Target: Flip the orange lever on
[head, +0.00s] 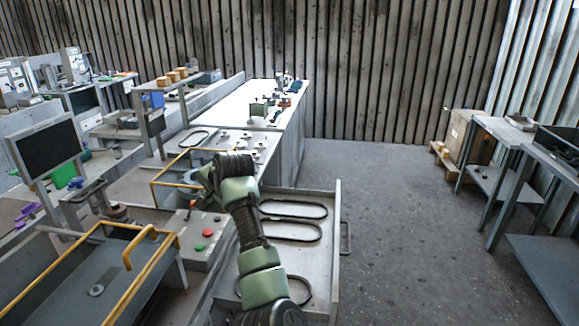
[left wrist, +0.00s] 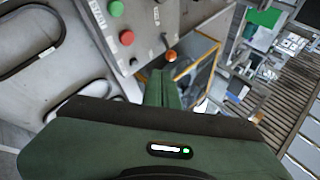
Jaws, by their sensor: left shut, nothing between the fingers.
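The orange lever's round knob (left wrist: 171,56) shows in the left wrist view, just beyond my fingertips. Its stem and its on or off position are hard to make out. It sits at the edge of a grey control panel (left wrist: 137,60) with a green button (left wrist: 116,9) and a red button (left wrist: 127,38). In the head view the panel (head: 196,254) lies below and left of my arm. My left gripper (left wrist: 163,76) is shut and empty, its fingertips close to the knob; contact cannot be told. In the head view the gripper (head: 197,178) is over the panel's far end. My right gripper is not in view.
A yellow-railed tray (head: 60,283) stands left of the panel, and a yellow frame (head: 158,184) is just beyond it. Open floor (head: 400,240) extends further right.

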